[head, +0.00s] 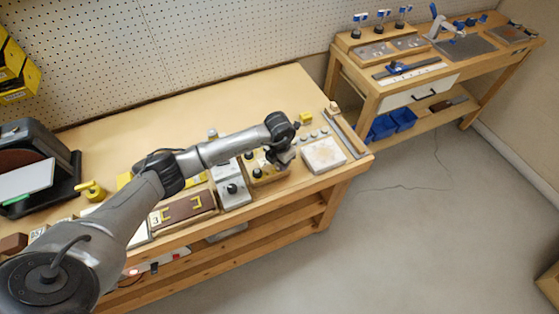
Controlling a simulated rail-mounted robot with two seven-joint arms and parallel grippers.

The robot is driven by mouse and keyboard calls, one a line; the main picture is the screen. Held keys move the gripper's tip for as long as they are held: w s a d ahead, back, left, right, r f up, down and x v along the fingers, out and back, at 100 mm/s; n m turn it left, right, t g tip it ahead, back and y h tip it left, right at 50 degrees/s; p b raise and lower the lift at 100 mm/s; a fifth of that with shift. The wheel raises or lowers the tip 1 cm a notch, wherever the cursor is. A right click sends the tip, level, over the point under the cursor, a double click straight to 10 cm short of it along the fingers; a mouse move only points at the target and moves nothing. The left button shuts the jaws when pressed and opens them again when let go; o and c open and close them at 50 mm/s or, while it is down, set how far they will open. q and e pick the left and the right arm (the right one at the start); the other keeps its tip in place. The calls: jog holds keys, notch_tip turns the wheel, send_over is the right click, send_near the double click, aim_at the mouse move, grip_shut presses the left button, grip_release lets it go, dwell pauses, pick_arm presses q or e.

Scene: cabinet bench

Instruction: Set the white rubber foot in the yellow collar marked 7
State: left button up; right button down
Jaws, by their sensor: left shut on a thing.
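My left arm reaches in from the left across the bench, and my left gripper (284,158) points down over the bench beside a wooden block with dark knobs (257,172). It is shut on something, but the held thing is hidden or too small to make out. I cannot identify the white rubber foot. Yellow bracket-like pieces (196,201) sit on a brown board (170,214) by a card marked 3. No mark 7 is readable, so I cannot tell which piece is the collar marked 7. My right gripper is out of view.
A grey box with a black knob (232,190) stands left of the gripper. A pale square slab (323,154) lies to its right, near the bench's right end. Small round pieces and a yellow block (306,117) lie behind. The bench's back is mostly clear.

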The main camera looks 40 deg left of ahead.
pick_arm(q)
jog(key=o, duration=0.8)
jog(key=shift+o, duration=1.4)
jog(key=shift+r, duration=0.15)
jog(key=shift+r+p, duration=1.65)
jog(key=shift+r, duration=0.2)
jog(key=shift+r+p, duration=1.15)
jog(key=shift+r, duration=0.4)
